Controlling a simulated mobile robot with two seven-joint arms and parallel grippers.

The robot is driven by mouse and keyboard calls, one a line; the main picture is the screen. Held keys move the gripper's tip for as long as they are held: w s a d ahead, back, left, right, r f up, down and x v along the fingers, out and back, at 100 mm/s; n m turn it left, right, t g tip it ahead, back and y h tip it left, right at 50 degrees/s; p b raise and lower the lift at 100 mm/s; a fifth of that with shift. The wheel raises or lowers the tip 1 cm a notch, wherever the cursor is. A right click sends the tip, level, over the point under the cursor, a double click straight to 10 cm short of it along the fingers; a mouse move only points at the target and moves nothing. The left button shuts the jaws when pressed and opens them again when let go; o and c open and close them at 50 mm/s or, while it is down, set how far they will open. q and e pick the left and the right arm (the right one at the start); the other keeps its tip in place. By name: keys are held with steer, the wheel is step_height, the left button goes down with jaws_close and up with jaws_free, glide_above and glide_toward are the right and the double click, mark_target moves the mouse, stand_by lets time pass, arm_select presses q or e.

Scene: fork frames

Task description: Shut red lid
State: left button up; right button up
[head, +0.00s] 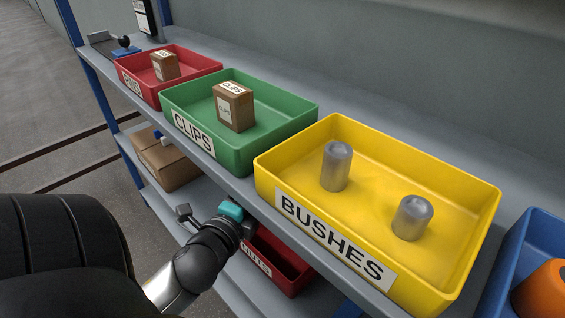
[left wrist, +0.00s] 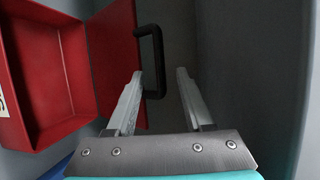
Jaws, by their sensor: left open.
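In the left wrist view, the red lid (left wrist: 114,65) stands open beside the open red box (left wrist: 62,85). A black handle (left wrist: 158,60) sticks out from the lid. My left gripper (left wrist: 160,76) is open, with the handle's outer bar appearing between its two fingers; I cannot tell if either finger touches it. In the head view, a red bin labelled NUTS (head: 272,265) sits on the lower shelf, partly hidden by the upper shelf and my left arm. The left fingers are hidden there. My right gripper is not in view.
On the upper shelf stand a red bin (head: 196,70), a green CLIPS bin (head: 270,140), a yellow BUSHES bin (head: 430,165) and a blue bin (head: 505,270). Cardboard boxes (head: 165,160) lie on the lower shelf. A grey wall (left wrist: 250,70) is close right of the left gripper.

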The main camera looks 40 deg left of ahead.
arm_select(q)
steer(key=b+x, duration=0.2)
steer(key=x, duration=0.8)
steer(key=shift+w+a, duration=0.1)
steer(key=shift+w, duration=0.1)
steer(key=shift+w+a+f, duration=0.1)
steer(key=shift+w+f, duration=0.05)
steer(key=shift+w, duration=0.25)
steer(key=shift+w+a+f, duration=0.1)
steer(key=shift+w+a, duration=0.1)
steer(key=shift+w, duration=0.35)
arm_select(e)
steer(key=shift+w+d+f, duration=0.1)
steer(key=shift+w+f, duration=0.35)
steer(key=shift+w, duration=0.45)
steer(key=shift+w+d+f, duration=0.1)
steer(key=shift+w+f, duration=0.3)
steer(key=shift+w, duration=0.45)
arm_select(q)
jaws_close()
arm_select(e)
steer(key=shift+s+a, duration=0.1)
